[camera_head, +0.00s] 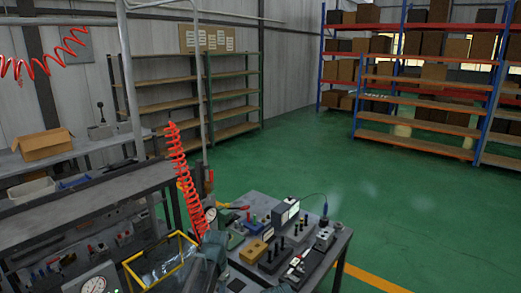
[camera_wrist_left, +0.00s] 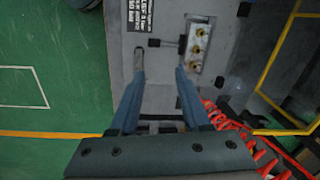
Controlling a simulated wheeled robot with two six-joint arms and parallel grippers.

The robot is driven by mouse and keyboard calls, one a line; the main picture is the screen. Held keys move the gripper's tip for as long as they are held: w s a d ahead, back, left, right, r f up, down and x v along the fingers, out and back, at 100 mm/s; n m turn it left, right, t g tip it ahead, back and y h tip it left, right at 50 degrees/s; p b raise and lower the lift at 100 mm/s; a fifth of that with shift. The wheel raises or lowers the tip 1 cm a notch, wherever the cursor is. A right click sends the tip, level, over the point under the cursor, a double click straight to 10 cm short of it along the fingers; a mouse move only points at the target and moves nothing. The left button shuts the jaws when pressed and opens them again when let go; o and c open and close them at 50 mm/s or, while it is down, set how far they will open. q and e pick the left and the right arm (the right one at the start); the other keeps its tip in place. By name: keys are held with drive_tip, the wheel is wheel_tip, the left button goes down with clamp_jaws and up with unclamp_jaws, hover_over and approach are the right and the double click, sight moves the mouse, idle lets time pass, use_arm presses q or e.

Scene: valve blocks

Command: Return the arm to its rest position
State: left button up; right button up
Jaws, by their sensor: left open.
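My left gripper (camera_wrist_left: 160,75) is open in the left wrist view, its two blue-grey fingers apart with nothing between them. Beyond them is a grey surface (camera_wrist_left: 155,65) with a printed label and a plate of brass-coloured fittings (camera_wrist_left: 198,42). I cannot tell how far the fingertips are from it. In the head view a table (camera_head: 336,248) at the lower middle carries a yellow block (camera_head: 253,251), dark blocks with pegs and a boxy instrument (camera_head: 285,213). My right gripper is in neither view.
A red coiled hose (camera_head: 184,170) hangs beside the table and shows in the left wrist view (camera_wrist_left: 235,127). A yellow frame (camera_head: 160,262) stands at the lower left, near a grey workbench (camera_head: 90,200). Shelves line the back. Green floor (camera_head: 400,215) on the right is clear.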

use_arm(q)
drive_tip(key=s+d+f+b, duration=0.4)
drive_tip(key=s+f, duration=0.1)
drive_tip(key=s, duration=0.5)
drive_tip(key=s+d+f+n+b, duration=0.1)
drive_tip(key=s+d+f+b, duration=0.3)
drive_tip(key=s, duration=0.6)
drive_tip(key=shift+d+f+n, duration=0.3)
drive_tip(key=shift+d+f, duration=0.1)
drive_tip(key=shift+f, duration=0.25)
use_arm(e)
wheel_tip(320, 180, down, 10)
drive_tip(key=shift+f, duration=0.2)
use_arm(q)
drive_tip(key=shift+a, duration=0.1)
